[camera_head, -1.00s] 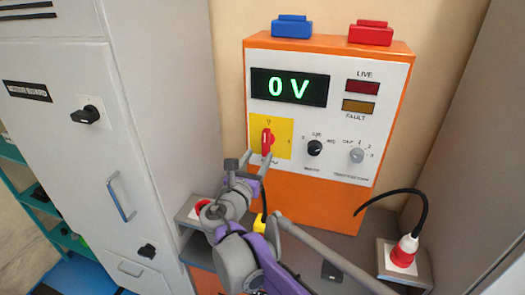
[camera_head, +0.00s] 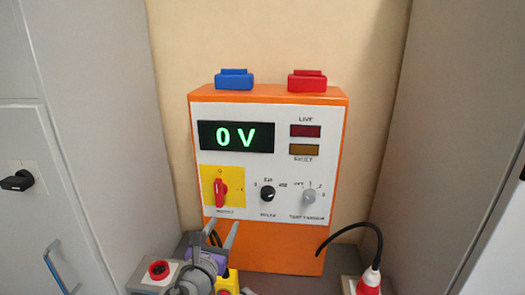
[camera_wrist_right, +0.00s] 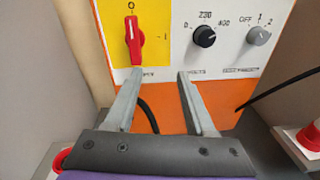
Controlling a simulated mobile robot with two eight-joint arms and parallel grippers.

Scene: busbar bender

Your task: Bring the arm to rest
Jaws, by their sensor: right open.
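My right gripper (camera_head: 222,236) is low in the head view, in front of the lower part of the orange and white panel box (camera_head: 270,239). Its two fingers are apart with nothing between them. It also shows in the right wrist view (camera_wrist_right: 158,78), with its fingers pointing at the panel below the knobs. The red switch handle (camera_head: 221,192) on the yellow plate stands upright, and the fingers are apart from it. It also shows in the wrist view (camera_wrist_right: 133,41). The display (camera_head: 236,136) reads 0 V. My left gripper is not in view.
A blue block (camera_head: 234,79) and a red block (camera_head: 307,80) sit on top of the box. A red plug (camera_head: 369,281) with a black cable is at right. A red button (camera_head: 159,270) is at lower left. Grey cabinets stand on both sides.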

